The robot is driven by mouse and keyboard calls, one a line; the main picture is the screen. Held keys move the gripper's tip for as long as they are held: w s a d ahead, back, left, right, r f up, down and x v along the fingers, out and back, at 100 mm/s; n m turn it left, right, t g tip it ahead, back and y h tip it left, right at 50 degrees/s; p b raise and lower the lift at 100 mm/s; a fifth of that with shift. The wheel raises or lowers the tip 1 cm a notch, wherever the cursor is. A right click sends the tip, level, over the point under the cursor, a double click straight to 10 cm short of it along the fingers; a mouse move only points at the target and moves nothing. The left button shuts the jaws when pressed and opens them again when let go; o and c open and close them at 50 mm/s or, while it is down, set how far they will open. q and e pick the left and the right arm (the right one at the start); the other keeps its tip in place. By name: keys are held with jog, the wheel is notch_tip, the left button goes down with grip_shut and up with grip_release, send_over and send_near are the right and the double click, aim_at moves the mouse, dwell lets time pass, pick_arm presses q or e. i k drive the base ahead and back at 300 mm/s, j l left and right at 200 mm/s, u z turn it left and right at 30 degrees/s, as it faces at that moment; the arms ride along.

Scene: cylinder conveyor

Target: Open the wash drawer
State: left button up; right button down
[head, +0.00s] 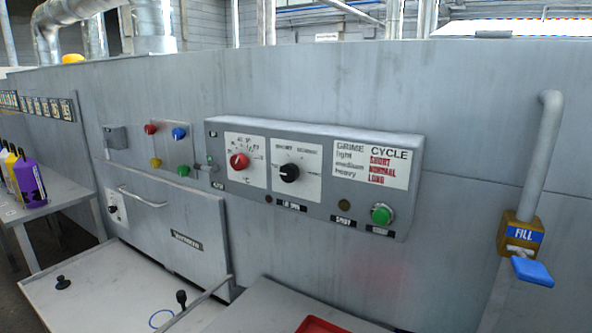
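A grey drawer front (175,235) is set in the machine wall at the left of the head view. It has a curved bar handle (140,197) near its upper left, a small dark dial (114,209) at its left edge and a dark name label (186,240). The front looks flush with the wall, though its lower edge is partly behind the pale surface before it. Neither of my grippers is in view.
A control panel (313,134) with red and black dials and a green button (381,215) is on the wall. A pale worktop (115,290) with dark knobs lies in front. Bottles (28,180) stand at left, a blue-handled FILL valve (531,271) at right. A red tray (318,325) shows at the bottom.

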aim_at(183, 228)
jog(key=i+j+z, duration=0.1)
jog(key=j, duration=0.3)
jog(key=i+j+z, duration=0.1)
jog(key=j, duration=0.35)
jog(key=i+j+z, duration=0.1)
jog(key=j, duration=0.3)
jog(key=i+j+z, duration=0.1)
jog(key=j, duration=0.35)
jog(key=i+j, duration=0.2)
jog(key=j, duration=0.25)
jog(key=i+z, duration=0.05)
